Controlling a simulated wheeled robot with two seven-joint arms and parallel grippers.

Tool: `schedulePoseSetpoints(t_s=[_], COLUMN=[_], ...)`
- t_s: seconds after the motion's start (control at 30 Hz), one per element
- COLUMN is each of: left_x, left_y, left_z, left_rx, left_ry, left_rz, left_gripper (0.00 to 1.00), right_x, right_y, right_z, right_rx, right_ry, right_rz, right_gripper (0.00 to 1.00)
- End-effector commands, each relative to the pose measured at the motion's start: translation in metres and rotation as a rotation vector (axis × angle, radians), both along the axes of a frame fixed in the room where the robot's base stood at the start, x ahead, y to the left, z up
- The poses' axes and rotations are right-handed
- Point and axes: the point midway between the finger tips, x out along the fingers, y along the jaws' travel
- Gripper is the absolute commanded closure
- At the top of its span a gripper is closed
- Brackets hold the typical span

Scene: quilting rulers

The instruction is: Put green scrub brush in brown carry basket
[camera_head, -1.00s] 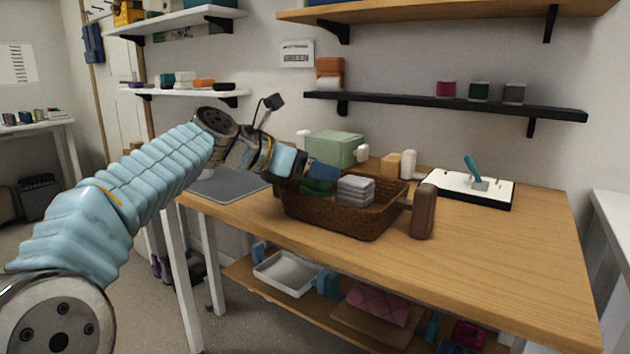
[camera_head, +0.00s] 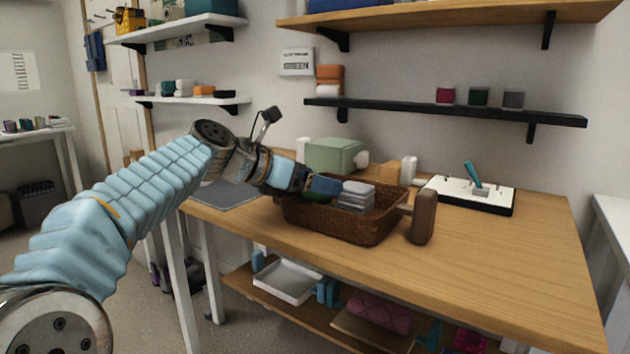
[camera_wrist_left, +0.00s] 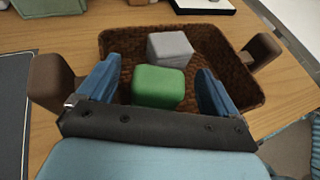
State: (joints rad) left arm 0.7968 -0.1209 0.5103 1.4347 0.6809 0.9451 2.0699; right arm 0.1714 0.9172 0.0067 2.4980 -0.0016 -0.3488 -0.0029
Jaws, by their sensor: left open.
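The green scrub brush (camera_wrist_left: 158,88) looks like a rounded green block. In the left wrist view it sits inside the brown carry basket (camera_wrist_left: 240,85), between the two blue fingers of my left gripper (camera_wrist_left: 160,72). The fingers are apart, with a visible gap on each side of the brush. In the head view my left gripper (camera_head: 322,186) is at the left part of the basket (camera_head: 330,222) and hides most of the brush. My right gripper is in neither view.
The basket has brown end handles (camera_head: 423,217). A pale green box (camera_head: 332,154) stands behind it, and a white board (camera_head: 450,190) lies to the right. The front right of the table is clear.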

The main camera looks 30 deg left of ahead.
Motion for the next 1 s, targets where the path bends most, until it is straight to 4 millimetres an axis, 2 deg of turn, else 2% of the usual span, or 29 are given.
schedulePoseSetpoints(t_s=[0.3,0.5,0.7,1.0], left_x=[-0.057,-0.086,-0.096,-0.096], left_y=[0.028,0.042,0.047,0.047], left_z=[0.029,0.042,0.044,0.044], left_rx=[0.002,0.001,0.0,0.001], left_ry=[-0.003,-0.002,-0.001,0.0], left_rz=[0.002,0.001,0.0,0.0], left_gripper=[0.07,0.07,0.07,0.07], right_x=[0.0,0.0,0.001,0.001], right_y=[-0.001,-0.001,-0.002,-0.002], right_z=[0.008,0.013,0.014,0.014], right_rx=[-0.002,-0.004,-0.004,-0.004], right_ry=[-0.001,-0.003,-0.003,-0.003], right_rz=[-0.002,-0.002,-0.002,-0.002], right_gripper=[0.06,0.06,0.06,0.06])
